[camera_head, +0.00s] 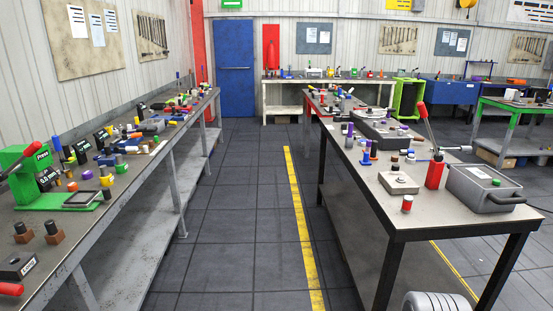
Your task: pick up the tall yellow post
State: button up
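Several small yellow pieces stand on the long left bench (128,188). One yellow piece (106,181) is near the green press, and another yellow upright piece (137,121) is farther back. They are too small to tell which one is the tall yellow post.
A green press (38,178) and dark-topped brown blocks (54,232) are at the left bench's near end. The right bench (385,212) holds a grey bin (484,188) and a red-handled lever tool (434,172). The floor aisle (235,215) with a yellow line (303,235) is clear.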

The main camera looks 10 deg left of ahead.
aim_at(108, 181)
jog(key=u, duration=0.2)
jog(key=i, duration=1.95)
jog(key=u, duration=1.25)
jog(key=i, duration=1.05)
jog(key=u, duration=1.6)
jog(key=i, duration=0.7)
jog(key=u, duration=0.3)
